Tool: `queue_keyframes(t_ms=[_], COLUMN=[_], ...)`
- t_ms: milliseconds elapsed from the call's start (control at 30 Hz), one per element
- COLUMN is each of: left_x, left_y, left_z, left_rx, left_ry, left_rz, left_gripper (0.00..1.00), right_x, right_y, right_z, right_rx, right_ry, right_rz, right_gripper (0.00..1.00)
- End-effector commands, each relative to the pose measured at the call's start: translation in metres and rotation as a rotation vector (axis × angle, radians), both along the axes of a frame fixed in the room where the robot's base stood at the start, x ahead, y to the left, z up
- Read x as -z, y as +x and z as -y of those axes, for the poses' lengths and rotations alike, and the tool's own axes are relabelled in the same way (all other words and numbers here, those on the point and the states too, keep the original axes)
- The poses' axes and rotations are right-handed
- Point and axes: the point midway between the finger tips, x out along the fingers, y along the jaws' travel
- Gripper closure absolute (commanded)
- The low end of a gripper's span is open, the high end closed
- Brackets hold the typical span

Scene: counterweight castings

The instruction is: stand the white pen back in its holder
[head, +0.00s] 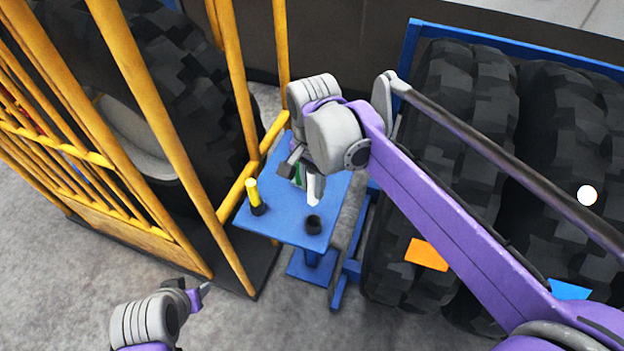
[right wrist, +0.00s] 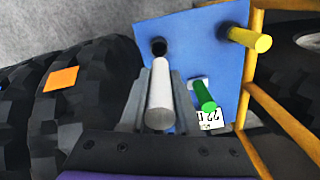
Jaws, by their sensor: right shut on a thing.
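The white pen (head: 313,190) is upright or nearly so in my right gripper (head: 306,171), which is shut on it above the blue table. It also shows in the right wrist view, between the fingers (right wrist: 159,100). An empty-looking black holder (head: 313,225) stands on the table just below and near the pen's lower end; the right wrist view shows it past the pen's far end (right wrist: 158,47). The pen appears apart from the holder. My left gripper (head: 198,296) is low at the left, away from the table; its finger opening is unclear.
A yellow pen (head: 252,192) stands in another black holder on the blue table (head: 283,215). A green pen (right wrist: 205,96) stands near a white marked card (right wrist: 211,119), partly hidden in the head view. Yellow bars (head: 235,80) border the left; large tyres (head: 440,140) stand right.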

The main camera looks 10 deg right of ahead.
Motion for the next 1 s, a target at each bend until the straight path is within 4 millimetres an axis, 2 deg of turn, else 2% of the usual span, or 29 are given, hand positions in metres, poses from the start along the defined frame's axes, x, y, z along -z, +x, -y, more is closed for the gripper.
queue_keyframes(t_ms=[467,667,1000], left_x=[0.001,0.011,0.034], left_y=[-0.001,-0.004,-0.013], left_z=[0.000,0.000,0.000], left_rx=[0.000,0.000,0.000], left_ry=[0.000,0.000,0.000], left_rz=[-0.001,-0.008,-0.024], left_gripper=[0.50,0.50,0.50], right_x=[0.003,0.015,0.048], right_y=[0.000,-0.001,-0.001], right_z=[0.000,0.000,0.000], right_rx=[0.000,0.000,0.000], right_ry=[0.000,0.000,0.000], right_rz=[-0.001,-0.003,-0.004], right_gripper=[1.00,1.00,1.00])
